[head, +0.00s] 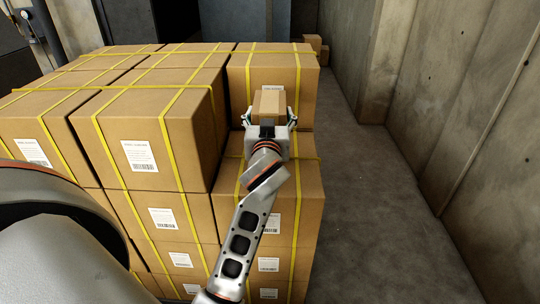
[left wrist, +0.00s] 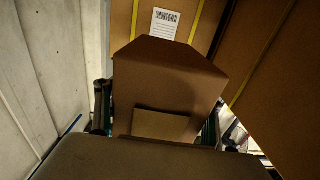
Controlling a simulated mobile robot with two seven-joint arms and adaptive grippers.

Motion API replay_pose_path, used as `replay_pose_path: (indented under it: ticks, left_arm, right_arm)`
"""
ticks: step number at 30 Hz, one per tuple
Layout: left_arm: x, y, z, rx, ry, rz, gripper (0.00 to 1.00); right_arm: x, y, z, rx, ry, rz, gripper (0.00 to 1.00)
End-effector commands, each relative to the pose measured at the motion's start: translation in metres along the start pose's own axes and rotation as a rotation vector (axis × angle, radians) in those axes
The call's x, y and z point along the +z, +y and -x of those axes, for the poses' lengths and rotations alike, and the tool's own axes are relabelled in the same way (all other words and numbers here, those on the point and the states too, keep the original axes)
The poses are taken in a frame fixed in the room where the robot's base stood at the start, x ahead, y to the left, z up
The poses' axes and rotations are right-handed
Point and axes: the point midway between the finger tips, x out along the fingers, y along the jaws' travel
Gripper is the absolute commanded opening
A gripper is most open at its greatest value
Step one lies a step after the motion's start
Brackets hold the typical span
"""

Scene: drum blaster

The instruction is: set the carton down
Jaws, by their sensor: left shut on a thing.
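My left gripper (head: 269,115) is shut on a small brown carton (head: 268,102), with one finger on each side of it. The carton is above the lower box (head: 308,172) at the right end of the stack, in front of a taller strapped box (head: 300,80). In the left wrist view the carton (left wrist: 165,80) fills the space between the fingers and hides part of the labelled box behind it. I cannot tell whether the carton touches the box top below, as my gripper and wrist cover that spot. My right gripper is not in view.
Large boxes with yellow straps (head: 150,105) stand stacked to the left, higher than the lower box. A concrete wall (head: 470,100) runs along the right. The floor (head: 375,220) between stack and wall is clear. Small boxes (head: 313,44) stand far back.

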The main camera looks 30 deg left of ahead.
Motion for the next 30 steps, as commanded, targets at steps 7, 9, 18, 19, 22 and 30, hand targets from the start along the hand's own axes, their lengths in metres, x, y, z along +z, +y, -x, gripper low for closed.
replay_pose_path:
  ticks: [7,9,18,19,22,30]
  left_arm:
    - [0.055,0.001,0.000,0.003,0.003,-0.003,0.22]
    - [0.067,0.001,0.000,0.002,0.003,-0.003,0.22]
    - [0.091,0.001,0.000,0.003,0.006,0.001,0.22]
    - [0.094,0.001,0.000,0.003,0.006,0.001,0.22]
    - [0.109,0.001,0.000,0.003,0.004,-0.002,0.22]
    - [0.129,0.001,0.000,0.003,0.007,0.001,0.22]
  right_arm:
    - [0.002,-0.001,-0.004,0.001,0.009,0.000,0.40]
    - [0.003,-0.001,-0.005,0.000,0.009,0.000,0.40]
    - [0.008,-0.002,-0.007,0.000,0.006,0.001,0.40]
    - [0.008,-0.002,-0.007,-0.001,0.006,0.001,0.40]
    - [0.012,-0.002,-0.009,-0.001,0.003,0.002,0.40]
    - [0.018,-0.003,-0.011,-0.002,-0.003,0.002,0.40]
